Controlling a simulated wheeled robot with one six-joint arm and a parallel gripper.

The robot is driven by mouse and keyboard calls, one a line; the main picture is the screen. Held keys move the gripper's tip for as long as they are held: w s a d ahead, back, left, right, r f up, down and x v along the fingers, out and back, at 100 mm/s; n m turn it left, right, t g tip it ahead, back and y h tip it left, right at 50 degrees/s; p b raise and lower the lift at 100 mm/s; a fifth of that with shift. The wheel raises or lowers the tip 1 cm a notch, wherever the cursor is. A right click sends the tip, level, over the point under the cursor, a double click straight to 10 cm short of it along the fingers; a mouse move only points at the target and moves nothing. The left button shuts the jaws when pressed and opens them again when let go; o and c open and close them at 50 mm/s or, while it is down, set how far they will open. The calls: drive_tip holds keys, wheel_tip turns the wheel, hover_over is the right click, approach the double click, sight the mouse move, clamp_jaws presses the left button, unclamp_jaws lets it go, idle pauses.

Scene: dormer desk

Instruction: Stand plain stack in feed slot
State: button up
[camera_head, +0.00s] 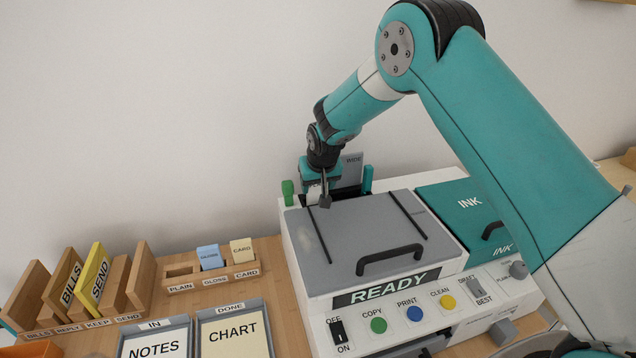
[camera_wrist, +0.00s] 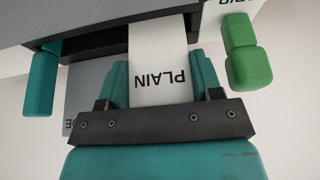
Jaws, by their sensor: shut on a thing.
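The plain stack (camera_wrist: 160,62) is a white block of paper marked PLAIN, upside down in the wrist view. My gripper (camera_wrist: 160,80) is shut on it, with one teal finger at each side. In the head view my gripper (camera_head: 318,188) is at the back of the printer and the white stack (camera_head: 313,194) shows only in part. The feed slot (camera_wrist: 92,40) is a dark opening in the wrist view, between a teal guide (camera_wrist: 41,80) and a green guide (camera_wrist: 246,55). The stack's far end is at the slot; how deep it sits cannot be told.
A grey support plate (camera_head: 351,171) stands behind the slot. The printer's grey lid (camera_head: 350,235) is shut, with a black handle. The paper rack (camera_head: 215,279) holds gloss and card stacks; its plain place is empty. Letter sorter (camera_head: 75,300) and trays (camera_head: 233,312) stand at left.

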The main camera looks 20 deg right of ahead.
drive_tip(key=shift+f+b, duration=0.65)
drive_tip(key=shift+f, duration=0.35)
drive_tip(key=o, duration=1)
drive_tip(key=shift+r, duration=0.1)
drive_tip(key=b+v, duration=0.3)
drive_tip(key=v, duration=1.4)
drive_tip(key=shift+r, duration=0.2)
drive_tip(key=shift+s, duration=0.1)
drive_tip(key=s+a+r+n+g+y, duration=0.1)
drive_tip(key=s+a+n+g+y, duration=0.1)
drive_tip(key=s, duration=1.5)
drive_tip(key=s+a+r+n+g+y, duration=0.1)
drive_tip(key=s+n, duration=0.4)
drive_tip(key=s, duration=1.3)
drive_tip(key=shift+a+g+y, duration=0.6)
drive_tip(key=shift+a+g, duration=0.05)
drive_tip(key=shift+g, duration=0.15)
